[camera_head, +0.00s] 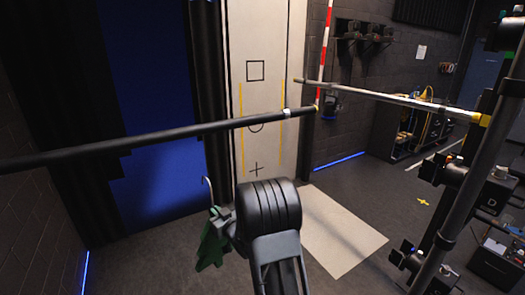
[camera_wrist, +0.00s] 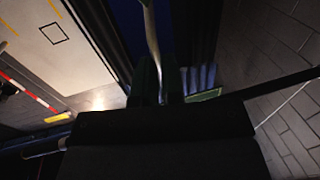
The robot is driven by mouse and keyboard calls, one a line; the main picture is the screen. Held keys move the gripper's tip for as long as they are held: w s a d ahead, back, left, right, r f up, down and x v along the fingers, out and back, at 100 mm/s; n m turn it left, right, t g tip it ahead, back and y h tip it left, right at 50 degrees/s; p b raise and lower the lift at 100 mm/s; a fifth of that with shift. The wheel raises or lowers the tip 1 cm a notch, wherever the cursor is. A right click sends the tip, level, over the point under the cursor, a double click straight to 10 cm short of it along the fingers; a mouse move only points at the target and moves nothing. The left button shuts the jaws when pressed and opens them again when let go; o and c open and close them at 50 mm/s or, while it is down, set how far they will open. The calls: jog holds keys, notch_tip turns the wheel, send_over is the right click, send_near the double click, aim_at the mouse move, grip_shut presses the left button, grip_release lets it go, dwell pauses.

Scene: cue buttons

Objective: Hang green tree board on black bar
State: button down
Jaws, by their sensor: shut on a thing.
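The green tree board (camera_head: 211,246) hangs at the left of my arm in the head view, with a pale curved hook (camera_head: 208,192) rising from its top. My gripper (camera_head: 222,218) is shut on it near the hook's base; my wrist hides part of the hold. The black bar (camera_head: 150,138) runs across the left half, above the hook in the picture. Hook and bar appear apart. In the wrist view the hook's shank (camera_wrist: 151,35) rises from between my dark fingers (camera_wrist: 160,88), and a green edge of the board (camera_wrist: 206,95) shows beside them.
A pale panel with black signs (camera_head: 258,45) stands behind the bar. A red and white pole (camera_head: 326,45) stands at the back. Floor with a pale mat (camera_head: 335,230) lies below.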

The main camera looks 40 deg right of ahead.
jog(key=s+d+r+m+h+p, duration=0.1)
jog(key=s+d+r+h, duration=0.15)
jog(key=d+r, duration=0.7)
jog(key=s+d+r+m+h+p, duration=0.1)
jog(key=s+d+r, duration=0.2)
jog(key=d+r, duration=0.65)
jog(key=w+a+b, duration=0.1)
jog(key=w, duration=0.7)
jog(key=shift+w+f+b, duration=0.3)
jog(key=shift+w+b, duration=0.05)
jog(key=shift+f, duration=0.1)
dwell(0.4)
